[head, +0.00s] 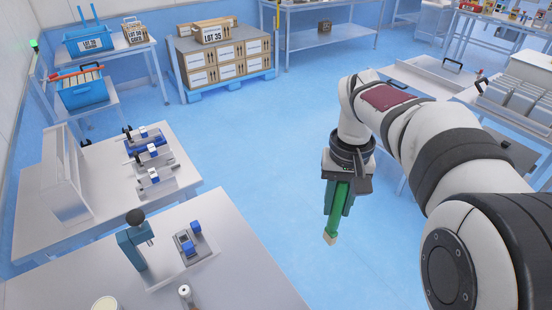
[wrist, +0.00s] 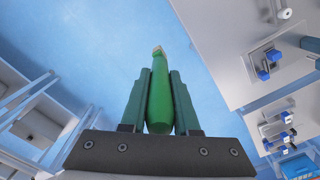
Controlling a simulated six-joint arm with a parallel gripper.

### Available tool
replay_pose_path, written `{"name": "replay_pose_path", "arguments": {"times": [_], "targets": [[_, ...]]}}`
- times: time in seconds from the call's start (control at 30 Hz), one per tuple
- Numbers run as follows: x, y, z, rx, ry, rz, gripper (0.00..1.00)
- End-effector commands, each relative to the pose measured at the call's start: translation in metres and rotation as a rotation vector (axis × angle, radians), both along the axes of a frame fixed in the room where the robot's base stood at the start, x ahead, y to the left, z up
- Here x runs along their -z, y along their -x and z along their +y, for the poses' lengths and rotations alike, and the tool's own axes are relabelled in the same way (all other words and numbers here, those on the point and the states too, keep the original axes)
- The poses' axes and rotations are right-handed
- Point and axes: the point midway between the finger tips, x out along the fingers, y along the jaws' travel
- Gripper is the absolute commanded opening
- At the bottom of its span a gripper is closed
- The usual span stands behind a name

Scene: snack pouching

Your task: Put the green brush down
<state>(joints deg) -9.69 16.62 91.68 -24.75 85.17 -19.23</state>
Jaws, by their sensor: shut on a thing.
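The green brush (head: 336,208) hangs below my gripper (head: 337,200) in the head view, nearly upright, with its pale bristle end (head: 329,239) pointing down. My gripper is shut on the brush and holds it over the open blue floor, clear of every table. In the wrist view the brush (wrist: 160,95) lies between the two green fingers of my gripper (wrist: 159,90), its pale tip farthest from the camera.
A grey table (head: 85,285) with a teal press (head: 133,245) stands at the lower left. Another table (head: 100,205) with clamp fixtures is behind it. Boxes on a blue pallet (head: 230,88) stand at the back. A bench (head: 425,75) is at right. The floor between is clear.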

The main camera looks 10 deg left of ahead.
Motion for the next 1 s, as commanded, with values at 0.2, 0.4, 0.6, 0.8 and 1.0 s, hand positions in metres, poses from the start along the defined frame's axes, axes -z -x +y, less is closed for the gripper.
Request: {"name": "replay_pose_path", "arguments": {"times": [0.2, 0.4, 0.6, 0.8, 1.0], "targets": [[0.038, -0.021, 0.074, -0.076, 0.000, 0.001, 0.00], [0.063, -0.021, 0.116, -0.091, 0.000, 0.001, 0.00], [0.099, -0.019, 0.176, -0.089, -0.001, 0.000, 0.00], [0.119, -0.018, 0.204, -0.086, -0.001, -0.001, 0.00], [0.154, -0.018, 0.204, -0.085, 0.000, 0.000, 0.00]]}}
